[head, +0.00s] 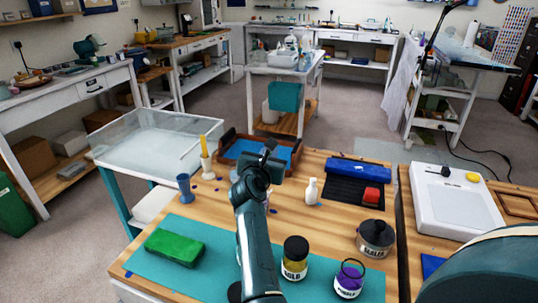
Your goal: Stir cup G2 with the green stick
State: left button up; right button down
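I cannot make out a green stick or a G2 label in the head view. A small blue cup (185,188) stands at the left of the wooden table. Behind it, a yellow stick (203,146) stands upright in a small white holder (207,168), and a thin pale stick leans beside it. One arm of mine, apparently the left, reaches up the middle. Its dark gripper (266,160) is over the front of a blue-bottomed wooden tray (226,138); its fingers are too small and dark to read. My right gripper is not in view.
A green block (174,247) lies on the teal mat (215,270). A gold jar (295,258), a purple jar (349,279) and a dark sealer pot (375,238) stand right of my arm. A white bottle (312,191) and white scale-like device (456,200) are beyond.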

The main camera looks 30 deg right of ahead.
pick_arm(q)
jog(key=a+p, duration=0.1)
jog(key=p, duration=0.1)
jog(key=g+y+p, duration=0.1)
jog(key=p, duration=0.1)
jog(key=shift+s+a+r+n, duration=0.2)
jog(key=shift+s+a+n, duration=0.1)
jog(key=shift+s+a, duration=0.1)
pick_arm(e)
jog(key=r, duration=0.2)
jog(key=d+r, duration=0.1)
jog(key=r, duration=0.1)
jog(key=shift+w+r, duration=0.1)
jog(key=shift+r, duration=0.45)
pick_arm(q)
jog(key=shift+s+r+p, duration=0.2)
jog(key=shift+r+p, duration=0.4)
jog(key=shift+p, duration=0.1)
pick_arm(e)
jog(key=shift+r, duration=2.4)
pick_arm(q)
jog(key=shift+w+r, duration=0.1)
jog(key=shift+w, duration=0.1)
